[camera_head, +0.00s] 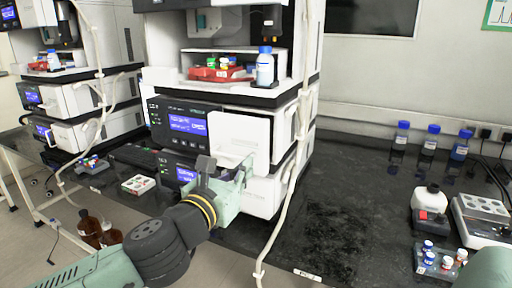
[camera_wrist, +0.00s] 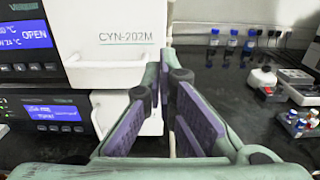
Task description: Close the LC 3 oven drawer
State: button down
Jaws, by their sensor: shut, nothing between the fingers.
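The oven drawer (camera_head: 235,138) is a white box front on the nearer column stack, beside a blue display (camera_head: 187,124). Its front stands out from the stack. In the wrist view the white front (camera_wrist: 110,55) carries the label CYN-202M, and the display beside it (camera_wrist: 22,36) reads OPEN. I cannot read an LC 3 label. My gripper (camera_head: 238,168) is in front of the lower part of this stack, close to the drawer front; contact is unclear. In the wrist view my gripper (camera_wrist: 168,100) is shut and empty, with its purple pads facing each other.
Another column stack (camera_head: 65,100) stands at left. A red tray (camera_head: 220,73) and a blue-capped bottle (camera_head: 265,68) sit above the drawer. A pale tube (camera_head: 290,180) hangs along the stack's right side. The black bench (camera_head: 345,210) is clear to the right, before several bottles.

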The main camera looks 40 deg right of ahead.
aim_at(261, 151)
jog(key=p+x, duration=0.1)
jog(key=x, duration=0.5)
jog(key=shift+w+d+p, duration=0.1)
jog(key=shift+p, duration=0.2)
jog(key=b+x, duration=0.1)
jog(key=x, duration=0.4)
jog(key=shift+r, duration=0.1)
jog(key=shift+r, duration=0.1)
